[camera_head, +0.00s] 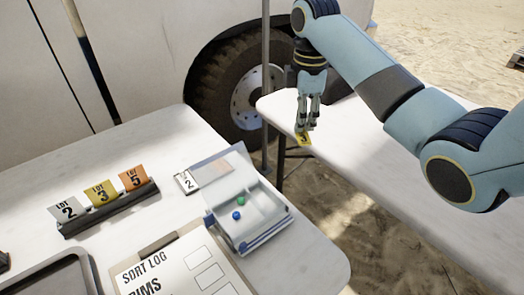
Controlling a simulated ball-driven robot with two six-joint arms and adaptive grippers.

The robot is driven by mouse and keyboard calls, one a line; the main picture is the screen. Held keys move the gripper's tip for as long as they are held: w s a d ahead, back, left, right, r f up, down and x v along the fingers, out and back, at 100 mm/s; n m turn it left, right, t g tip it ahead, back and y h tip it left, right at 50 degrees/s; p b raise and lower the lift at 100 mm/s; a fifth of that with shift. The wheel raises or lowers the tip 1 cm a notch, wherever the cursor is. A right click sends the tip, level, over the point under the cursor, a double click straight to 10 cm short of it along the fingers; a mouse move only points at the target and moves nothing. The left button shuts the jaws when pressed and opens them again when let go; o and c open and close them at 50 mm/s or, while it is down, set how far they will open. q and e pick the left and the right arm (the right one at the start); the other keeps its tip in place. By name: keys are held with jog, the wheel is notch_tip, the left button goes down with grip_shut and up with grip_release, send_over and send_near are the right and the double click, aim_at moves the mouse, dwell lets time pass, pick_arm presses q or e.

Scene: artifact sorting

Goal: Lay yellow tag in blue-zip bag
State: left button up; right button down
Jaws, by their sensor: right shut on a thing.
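My right gripper (307,122) is shut on a small yellow tag (304,139) with a dark mark. It holds the tag near the left edge of the right-hand table; I cannot tell whether the tag touches the table. On the left table lies a clear, shallow open holder with blue edge strips (262,240), which may be the blue-zip bag. A green ball and a blue ball (236,216) sit in it. A clear flap (213,170) lies behind it. The gripper is up and right of this holder, well apart. My left gripper is out of view.
A dark rack (110,212) holds LOT 2, LOT 3 and LOT 5 cards. A white "2" card (187,182) lies by the clear flap. A sort log clipboard (170,270) and grey tray (55,278) are in front. A gap and a pole (266,75) separate the tables.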

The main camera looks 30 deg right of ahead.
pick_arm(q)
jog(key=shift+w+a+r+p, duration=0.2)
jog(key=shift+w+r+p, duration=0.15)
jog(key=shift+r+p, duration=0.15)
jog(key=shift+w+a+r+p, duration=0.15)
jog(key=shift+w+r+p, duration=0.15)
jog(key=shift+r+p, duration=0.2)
pick_arm(e)
jog(key=s+a+n, duration=0.2)
jog(key=a+n, duration=0.1)
jog(key=a, duration=0.4)
jog(key=s+a+f+n, duration=0.1)
jog(key=s+a+n, duration=0.1)
jog(key=a, duration=0.5)
jog(key=shift+s+f+n, duration=0.2)
jog(key=shift+f+n, duration=0.05)
jog(key=shift+n, duration=0.45)
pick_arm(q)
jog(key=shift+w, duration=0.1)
pick_arm(e)
send_over(260, 196)
jog(key=shift+f, duration=2.65)
jog(key=shift+p, duration=0.4)
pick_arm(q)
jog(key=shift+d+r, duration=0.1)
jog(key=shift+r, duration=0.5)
pick_arm(e)
jog(key=shift+f, duration=0.1)
